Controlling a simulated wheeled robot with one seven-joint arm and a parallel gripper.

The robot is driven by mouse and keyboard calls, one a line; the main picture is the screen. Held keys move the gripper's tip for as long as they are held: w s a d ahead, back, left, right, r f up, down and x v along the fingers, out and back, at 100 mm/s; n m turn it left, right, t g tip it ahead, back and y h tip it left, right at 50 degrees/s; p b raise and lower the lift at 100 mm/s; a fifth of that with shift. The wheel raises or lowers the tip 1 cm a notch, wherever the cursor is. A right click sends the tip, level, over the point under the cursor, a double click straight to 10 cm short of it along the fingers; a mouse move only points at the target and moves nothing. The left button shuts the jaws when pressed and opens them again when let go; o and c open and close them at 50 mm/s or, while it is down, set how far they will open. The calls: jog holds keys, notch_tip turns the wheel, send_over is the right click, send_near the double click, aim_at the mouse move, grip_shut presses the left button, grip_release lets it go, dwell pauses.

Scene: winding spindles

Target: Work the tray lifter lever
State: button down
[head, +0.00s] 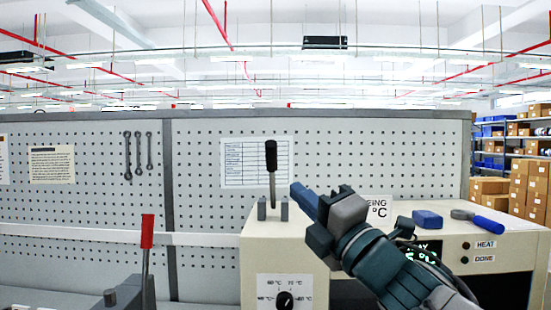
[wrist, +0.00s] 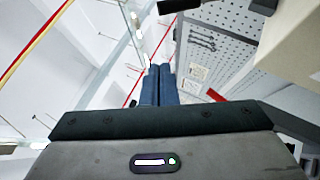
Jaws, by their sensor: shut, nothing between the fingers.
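A lever with a black handle (head: 271,156) and metal shaft stands nearly upright between two grey posts on top of a cream machine (head: 262,242). A second lever with a red handle (head: 147,231) stands at the lower left on a dark grey base. No readable label shows which is the tray lifter lever. My gripper (head: 298,192) is right of the black-handled lever, apart from it in the picture. Its blue fingers (wrist: 160,72) are together and empty in the wrist view. A dark handle (wrist: 180,4) is cut off at that view's top edge, apparently the black-handled lever.
A dial (head: 284,300) is on the machine's front. A blue block (head: 427,219) and a blue-handled tool (head: 488,225) lie on its top at the right. A pegboard (head: 200,190) with hanging wrenches (head: 138,155) stands behind. Space above the machine is open.

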aim_at(275, 154)
jog(key=shift+w+d+r+p+x, duration=0.25)
jog(key=shift+p+x, duration=0.6)
jog(key=shift+x, duration=1.3)
jog(key=shift+w+d+p+x, duration=0.2)
jog(key=shift+d+p+x, duration=0.55)
jog(key=shift+x, duration=1.4)
jog(key=shift+w+d+r+p+x, duration=0.2)
jog(key=shift+p+x, duration=0.75)
jog(key=shift+x, duration=1.2)
